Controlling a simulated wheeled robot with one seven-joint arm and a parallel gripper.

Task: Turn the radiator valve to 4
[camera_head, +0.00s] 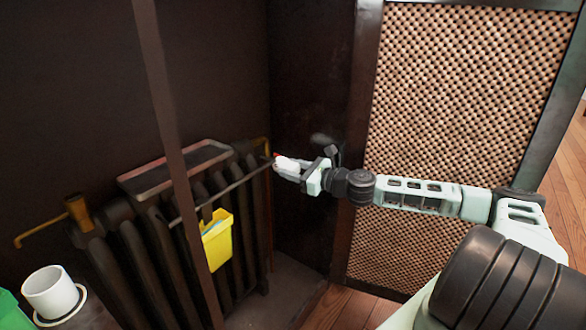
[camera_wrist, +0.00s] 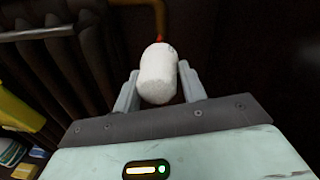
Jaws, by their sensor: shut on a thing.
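The radiator valve is a white rounded knob (camera_wrist: 158,74) with a small red mark at its far end, seen in the wrist view. It also shows small in the head view (camera_head: 287,164) at the right end of the dark radiator (camera_head: 130,245). My gripper (camera_wrist: 160,88) has one finger on each side of the knob and is shut on it. In the head view my gripper (camera_head: 296,170) reaches in from the right. The knob's numbers are not legible in either view.
A yellow container (camera_head: 217,242) hangs on the radiator's front. A tray (camera_head: 175,168) lies on top. A dark post (camera_head: 178,150) stands in front. A white cup (camera_head: 52,290) is at lower left. A woven panel (camera_head: 455,110) stands behind my arm.

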